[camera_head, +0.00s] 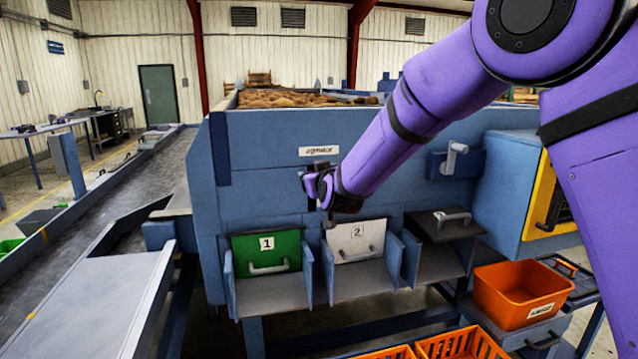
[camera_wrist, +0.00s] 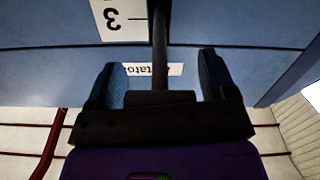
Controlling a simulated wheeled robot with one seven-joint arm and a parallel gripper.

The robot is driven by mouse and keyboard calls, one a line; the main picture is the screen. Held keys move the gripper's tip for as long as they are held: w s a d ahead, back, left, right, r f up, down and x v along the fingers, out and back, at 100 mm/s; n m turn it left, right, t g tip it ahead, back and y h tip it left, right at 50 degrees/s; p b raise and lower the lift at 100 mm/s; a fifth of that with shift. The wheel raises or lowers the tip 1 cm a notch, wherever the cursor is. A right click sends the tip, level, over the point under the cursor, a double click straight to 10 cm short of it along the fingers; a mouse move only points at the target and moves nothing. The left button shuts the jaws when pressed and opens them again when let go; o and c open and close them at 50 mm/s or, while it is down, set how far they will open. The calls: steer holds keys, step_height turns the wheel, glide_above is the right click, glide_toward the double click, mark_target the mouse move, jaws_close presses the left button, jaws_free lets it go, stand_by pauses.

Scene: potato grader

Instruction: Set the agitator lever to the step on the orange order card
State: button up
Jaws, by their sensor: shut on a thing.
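My gripper (camera_head: 320,190) is at the front of the blue grader, just below a white label plate (camera_head: 319,151) that seems to read "agitator". In the wrist view my two fingers (camera_wrist: 160,80) stand either side of a dark upright bar, the agitator lever (camera_wrist: 159,45), and hold it. A white plate with the figure 3 (camera_wrist: 113,18) shows beside the bar, upside down. In the head view my gripper and arm hide most of the lever and its scale, so I cannot tell its step. I cannot make out an orange order card.
Below are a green flap marked 1 (camera_head: 267,254), a white flap marked 2 (camera_head: 356,241) and a dark flap (camera_head: 445,224) over chutes. An orange bin (camera_head: 520,294) stands lower right, with orange crates (camera_head: 460,345) at the bottom.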

steer(key=shift+w+r, duration=0.1)
steer(key=shift+r, duration=0.1)
steer(key=o, duration=1.2)
steer(key=shift+d, duration=0.1)
steer(key=shift+f, duration=0.1)
steer(key=v, duration=1)
steer(key=shift+s+d, duration=0.1)
steer(key=shift+s, duration=0.25)
steer(key=shift+d, duration=0.1)
